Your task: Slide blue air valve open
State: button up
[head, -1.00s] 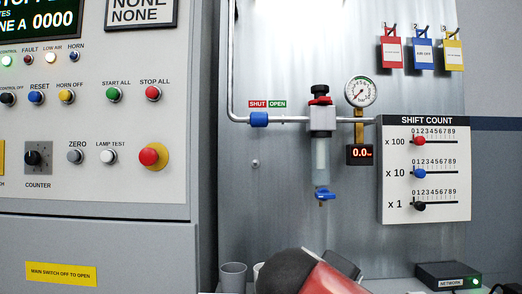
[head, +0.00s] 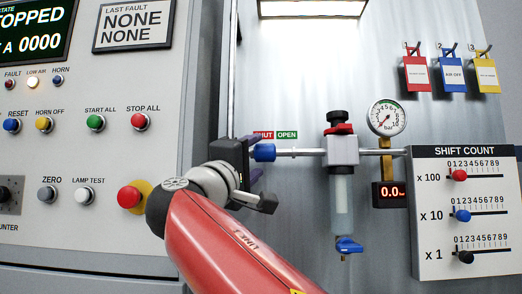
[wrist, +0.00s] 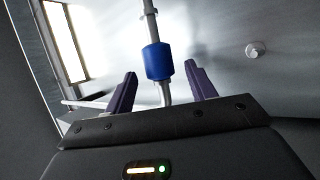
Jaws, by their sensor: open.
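The blue air valve (head: 264,152) is a blue sleeve on the horizontal air pipe, under the red SHUT label (head: 263,135) and left of the green OPEN label (head: 287,135). In the wrist view the blue sleeve (wrist: 158,62) sits on the pipe just beyond and between the fingertips. My gripper (head: 255,160) is at the sleeve's left side in the head view, partly hidden by my own wrist. In the wrist view my gripper (wrist: 160,72) is open, its purple fingers on either side of the pipe. No contact with the sleeve is clear.
Right of the sleeve are the regulator (head: 342,150), a round gauge (head: 387,118) reading near zero and a display (head: 390,194) showing 0.0. The SHIFT COUNT panel (head: 466,262) is farther right. The control cabinet (head: 120,75) stands close on the left.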

aim_at(256, 156)
jog(key=shift+p+x, duration=0.35)
jog(key=shift+x, duration=1.4)
jog(key=shift+c, duration=0.3)
